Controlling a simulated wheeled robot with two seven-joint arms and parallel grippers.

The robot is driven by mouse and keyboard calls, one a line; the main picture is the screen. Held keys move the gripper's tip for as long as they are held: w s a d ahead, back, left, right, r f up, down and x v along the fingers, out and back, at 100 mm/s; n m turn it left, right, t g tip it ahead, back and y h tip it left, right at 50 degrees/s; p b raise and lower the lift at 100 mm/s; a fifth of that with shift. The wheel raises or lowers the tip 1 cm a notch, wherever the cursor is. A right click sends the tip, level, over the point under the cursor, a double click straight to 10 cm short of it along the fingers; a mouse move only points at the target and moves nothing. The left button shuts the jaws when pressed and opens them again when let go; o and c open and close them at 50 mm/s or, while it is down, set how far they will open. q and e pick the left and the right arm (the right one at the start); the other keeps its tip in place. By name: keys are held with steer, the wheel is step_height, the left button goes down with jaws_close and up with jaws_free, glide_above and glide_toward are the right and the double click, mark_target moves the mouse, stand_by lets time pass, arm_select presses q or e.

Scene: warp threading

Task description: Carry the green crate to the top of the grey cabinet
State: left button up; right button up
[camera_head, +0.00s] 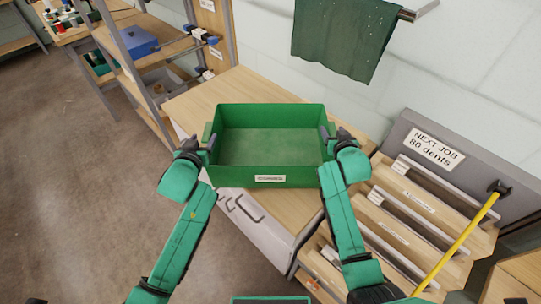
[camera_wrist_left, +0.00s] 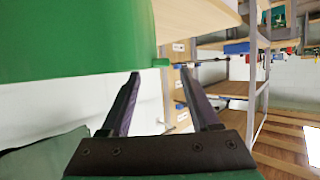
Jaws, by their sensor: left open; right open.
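The green crate (camera_head: 230,174) is empty and upright, with a label on its near wall. It appears to rest on the wooden top (camera_head: 190,104) of the grey-white cabinet (camera_head: 262,228); its underside is hidden. My left gripper (camera_head: 210,143) is open at the crate's left end. In the left wrist view, the open fingers (camera_wrist_left: 158,73) point at a small green tab at the edge of the crate (camera_wrist_left: 60,40), apparently its handle. My right gripper (camera_head: 328,138) is open at the right end, its fingers partly hidden.
A shelf rack (camera_head: 130,65) with a blue bin (camera_head: 138,42) stands at the left. A green cloth (camera_head: 345,35) hangs on the wall behind. A slanted rack (camera_head: 410,205) with a yellow-handled tool (camera_head: 460,240) is at the right. Floor (camera_head: 70,180) is clear at the left.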

steer(key=shift+s+r, duration=0.15)
steer(key=shift+s, duration=0.05)
arm_select(q)
steer(key=v, duration=0.6)
arm_select(e)
steer(key=v, duration=1.2)
